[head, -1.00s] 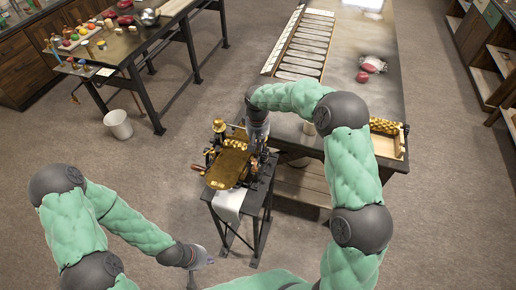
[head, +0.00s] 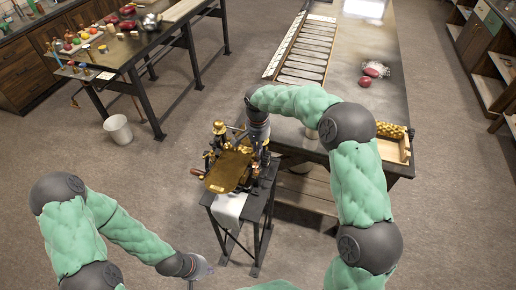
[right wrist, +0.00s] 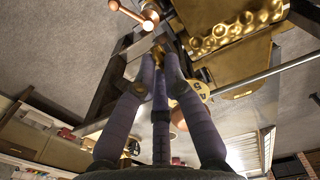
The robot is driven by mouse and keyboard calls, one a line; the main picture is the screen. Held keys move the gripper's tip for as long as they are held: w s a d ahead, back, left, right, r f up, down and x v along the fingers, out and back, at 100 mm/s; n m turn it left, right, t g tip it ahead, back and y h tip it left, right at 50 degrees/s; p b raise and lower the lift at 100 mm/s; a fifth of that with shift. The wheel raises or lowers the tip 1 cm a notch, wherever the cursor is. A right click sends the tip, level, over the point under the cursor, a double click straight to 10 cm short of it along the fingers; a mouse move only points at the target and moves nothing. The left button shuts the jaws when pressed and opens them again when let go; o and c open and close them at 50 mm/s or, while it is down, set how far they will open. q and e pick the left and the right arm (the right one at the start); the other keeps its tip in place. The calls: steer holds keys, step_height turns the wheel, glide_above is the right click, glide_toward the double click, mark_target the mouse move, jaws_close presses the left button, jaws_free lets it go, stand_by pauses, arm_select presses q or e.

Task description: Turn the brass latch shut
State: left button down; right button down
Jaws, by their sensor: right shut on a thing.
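The brass drop-roller machine (head: 231,170) stands on a small dark stand, with its golden plate facing up. My right gripper (head: 262,142) reaches down from above at the machine's right side. In the right wrist view, the right gripper (right wrist: 166,58) is shut with its purple-grey fingers around a small brass piece, which seems to be the brass latch (right wrist: 184,42). The fingers hide most of it, so its angle is unclear. My left gripper (head: 205,270) hangs low at the bottom, away from the machine and empty. Its jaws are too small to read.
A white cloth (head: 229,209) hangs at the stand's front. A long table (head: 375,100) behind carries a row of moulds and a wooden box (head: 392,146) of golden pieces. A white bucket (head: 118,129) stands on the floor. A copper-ended handle (right wrist: 142,18) lies close to the right fingers.

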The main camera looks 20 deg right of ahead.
steer(key=shift+s+f, duration=0.1)
steer(key=shift+f, duration=0.05)
steer(key=c, duration=1.3)
jaws_free()
step_height(320, 180, up, 12)
steer(key=shift+r, duration=0.1)
